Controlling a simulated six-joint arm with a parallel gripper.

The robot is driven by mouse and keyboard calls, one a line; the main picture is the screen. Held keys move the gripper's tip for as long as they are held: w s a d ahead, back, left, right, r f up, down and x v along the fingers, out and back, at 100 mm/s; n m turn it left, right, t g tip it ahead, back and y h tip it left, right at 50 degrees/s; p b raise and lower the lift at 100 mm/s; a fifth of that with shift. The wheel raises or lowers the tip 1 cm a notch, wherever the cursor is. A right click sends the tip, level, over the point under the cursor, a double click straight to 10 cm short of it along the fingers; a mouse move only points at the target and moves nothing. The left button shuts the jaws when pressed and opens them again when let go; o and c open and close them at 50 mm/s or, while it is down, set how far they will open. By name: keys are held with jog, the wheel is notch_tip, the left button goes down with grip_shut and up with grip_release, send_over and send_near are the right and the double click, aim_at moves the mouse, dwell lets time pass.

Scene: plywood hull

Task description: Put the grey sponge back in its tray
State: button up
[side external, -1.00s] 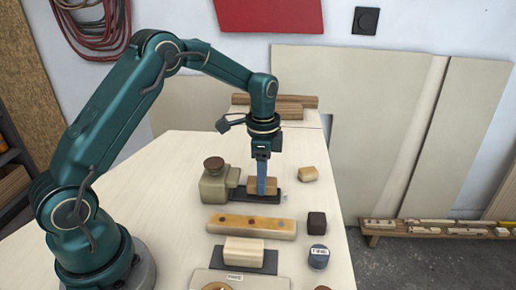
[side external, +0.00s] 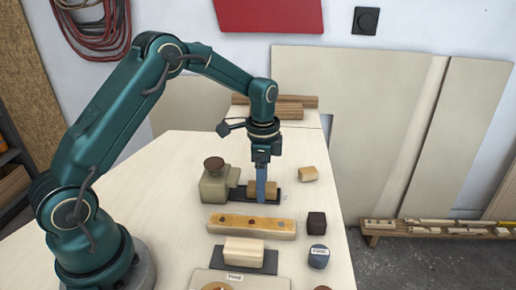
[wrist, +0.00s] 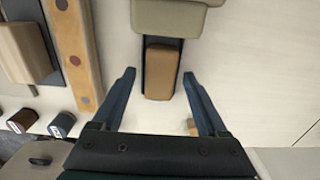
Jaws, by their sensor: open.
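No plainly grey sponge shows. A tan block (side external: 263,191) lies in a narrow dark tray (side external: 276,199); the wrist view shows the block (wrist: 162,72) and the dark tray (wrist: 146,52) under it. My gripper (side external: 266,198) is low over this tray. In the wrist view my gripper (wrist: 158,75) is open, with one finger on each side of the block and a gap at both sides. The greyest small piece is a blue-grey one with a white label (side external: 318,258), at the right near the table edge; I cannot tell whether it is a sponge.
An olive-grey holder with a brown knob (side external: 214,184) adjoins the dark tray. A long dotted wooden bar (side external: 252,226) lies in front. A cream block (side external: 244,249) sits on a grey base. A dark cube (side external: 316,222) and a loose tan block (side external: 308,174) are at the right.

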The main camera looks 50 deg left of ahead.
jog(key=s+d+r+n+t, duration=0.1)
jog(key=s+r, duration=0.1)
jog(key=r, duration=0.6)
jog(key=s+d+r+n, duration=0.1)
jog(key=s+r, duration=0.1)
jog(key=r, duration=0.6)
jog(key=s+d+f+n+t, duration=0.2)
jog(key=s+n, duration=0.5)
jog(key=s, duration=0.8)
jog(key=shift+d+t, duration=0.7)
jog(key=shift+t, duration=0.6)
